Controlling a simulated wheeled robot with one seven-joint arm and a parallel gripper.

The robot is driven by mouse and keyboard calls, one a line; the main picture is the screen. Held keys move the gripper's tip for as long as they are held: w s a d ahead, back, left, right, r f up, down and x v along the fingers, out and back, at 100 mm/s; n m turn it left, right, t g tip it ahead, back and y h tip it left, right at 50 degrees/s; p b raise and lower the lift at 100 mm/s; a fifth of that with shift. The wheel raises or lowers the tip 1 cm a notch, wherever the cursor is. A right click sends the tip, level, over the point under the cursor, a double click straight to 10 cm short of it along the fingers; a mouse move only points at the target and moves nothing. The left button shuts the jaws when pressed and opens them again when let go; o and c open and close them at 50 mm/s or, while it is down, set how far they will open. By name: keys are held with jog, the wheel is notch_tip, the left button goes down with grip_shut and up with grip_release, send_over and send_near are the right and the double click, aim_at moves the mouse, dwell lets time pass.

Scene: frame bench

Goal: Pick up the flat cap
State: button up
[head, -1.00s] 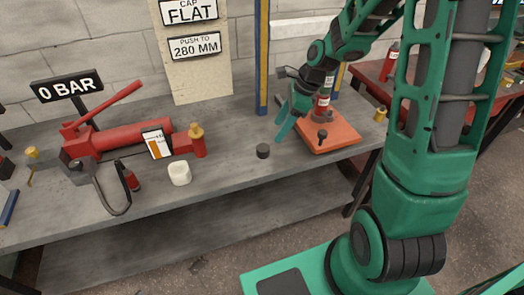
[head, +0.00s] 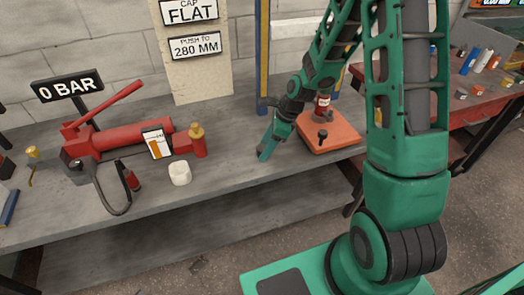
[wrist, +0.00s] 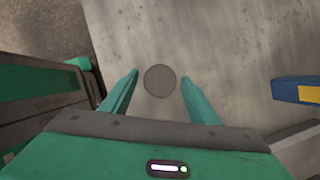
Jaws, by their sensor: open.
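The flat cap (wrist: 160,81) is a small dark grey disc on the grey bench top. In the wrist view it lies between my two green fingertips, with a gap on each side. My gripper (head: 268,148) is open and points down at the bench near its front edge, left of the orange base plate. In the head view the cap is hidden behind my gripper. I cannot tell how high the fingertips are above the bench.
An orange plate (head: 330,134) with a red cylinder (head: 322,104) stands close right of my gripper. Left are a white rounded piece (head: 180,173), a red and brass fitting (head: 198,143) and a red hand pump (head: 133,136). A blue and yellow post (head: 262,55) rises behind.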

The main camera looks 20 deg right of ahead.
jog(key=shift+f, duration=0.15)
jog(key=c, duration=1.1)
